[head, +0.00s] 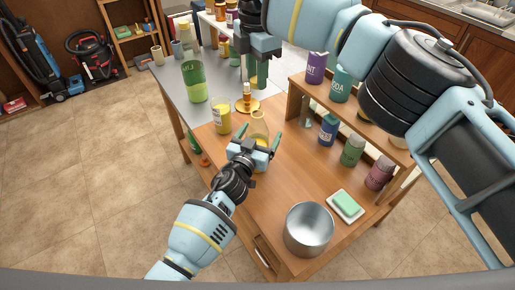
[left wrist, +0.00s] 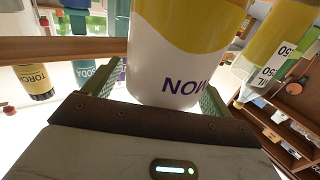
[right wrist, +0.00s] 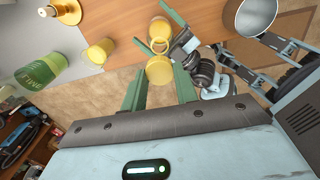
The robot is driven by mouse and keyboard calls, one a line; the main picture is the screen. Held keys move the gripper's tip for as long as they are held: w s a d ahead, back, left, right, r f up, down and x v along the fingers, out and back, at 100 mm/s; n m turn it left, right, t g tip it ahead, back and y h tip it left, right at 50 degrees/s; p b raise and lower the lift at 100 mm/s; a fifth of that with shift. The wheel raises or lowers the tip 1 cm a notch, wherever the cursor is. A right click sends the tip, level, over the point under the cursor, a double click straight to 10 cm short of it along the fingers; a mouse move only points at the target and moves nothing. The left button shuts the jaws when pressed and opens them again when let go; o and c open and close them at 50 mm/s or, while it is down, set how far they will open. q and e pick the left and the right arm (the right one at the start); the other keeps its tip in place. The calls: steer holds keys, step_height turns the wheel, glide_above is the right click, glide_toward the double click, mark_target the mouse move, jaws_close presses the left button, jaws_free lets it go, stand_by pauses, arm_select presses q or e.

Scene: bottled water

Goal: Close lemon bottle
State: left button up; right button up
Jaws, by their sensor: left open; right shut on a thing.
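The lemon bottle (head: 258,126) stands on the wooden table, yellow and white, its round opening showing uncovered in the right wrist view (right wrist: 159,30). My left gripper (head: 257,138) is open, with a finger on either side of the bottle. In the left wrist view the bottle (left wrist: 185,50) fills the gap, its lettering upside down. My right gripper (right wrist: 160,80) is shut on a yellow round lid (right wrist: 160,70), above the table. In the head view my right gripper (head: 258,78) is up and behind the bottle; the lid is hard to make out there.
A green container (head: 194,82) is on the grey surface. A shelf with several jars (head: 352,150) stands to the right. A metal pot (head: 308,230) and green sponge (head: 346,202) are in front.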

arm_select(q)
steer(key=c, duration=1.4)
steer(key=shift+c, duration=0.2)
arm_select(e)
glide_above(257, 109)
steer(key=shift+f, duration=2.5)
steer(key=shift+f, duration=0.1)
steer(key=shift+f, duration=0.8)
steer(key=shift+f, duration=0.5)
